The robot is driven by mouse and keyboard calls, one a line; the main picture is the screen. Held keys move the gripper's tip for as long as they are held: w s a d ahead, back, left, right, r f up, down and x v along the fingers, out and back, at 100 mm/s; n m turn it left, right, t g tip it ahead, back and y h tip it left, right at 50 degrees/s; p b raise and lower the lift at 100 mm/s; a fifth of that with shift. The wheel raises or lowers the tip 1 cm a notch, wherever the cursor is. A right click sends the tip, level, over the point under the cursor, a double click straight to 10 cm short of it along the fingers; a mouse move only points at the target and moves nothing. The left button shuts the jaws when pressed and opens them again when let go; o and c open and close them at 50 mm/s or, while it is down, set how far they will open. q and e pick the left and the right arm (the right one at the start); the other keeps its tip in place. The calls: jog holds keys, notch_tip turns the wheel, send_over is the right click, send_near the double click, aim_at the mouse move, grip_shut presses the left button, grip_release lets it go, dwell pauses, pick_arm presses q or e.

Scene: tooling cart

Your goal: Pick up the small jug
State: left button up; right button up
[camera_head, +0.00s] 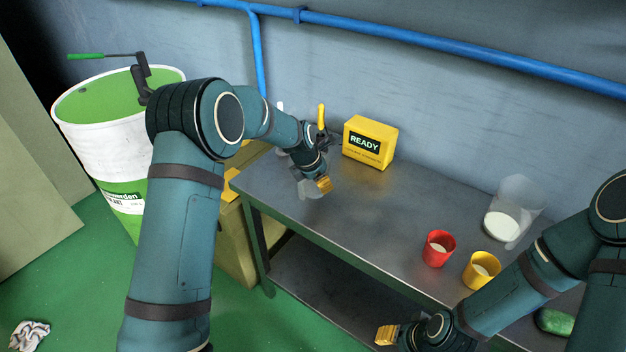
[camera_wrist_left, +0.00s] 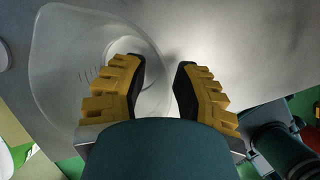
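A translucent jug with scale marks fills the left of the left wrist view (camera_wrist_left: 62,70). In the head view a pale jug (camera_head: 307,191) shows only partly under my left gripper (camera_head: 323,184), near the table's left end. My left gripper (camera_wrist_left: 160,88) is open, its yellow-padded fingers apart. One finger overlaps the jug in the picture; I cannot tell whether it touches. A larger-looking clear jug (camera_head: 516,190) with white contents stands at the table's right. My right gripper (camera_head: 388,335) is low at the table's front; its finger opening is unclear.
The metal table (camera_head: 345,220) also holds a yellow READY box (camera_head: 369,142), a red cup (camera_head: 438,248) and a yellow cup (camera_head: 481,270). A green item (camera_head: 555,321) lies at the right. The table's middle is clear. A drum (camera_head: 100,130) stands left.

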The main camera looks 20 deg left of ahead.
pick_arm(q)
grip_shut()
jog(key=shift+r, duration=0.15)
notch_tip(320, 180, up, 10)
jog(key=p, duration=0.2)
dwell(0.9)
dwell(2.3)
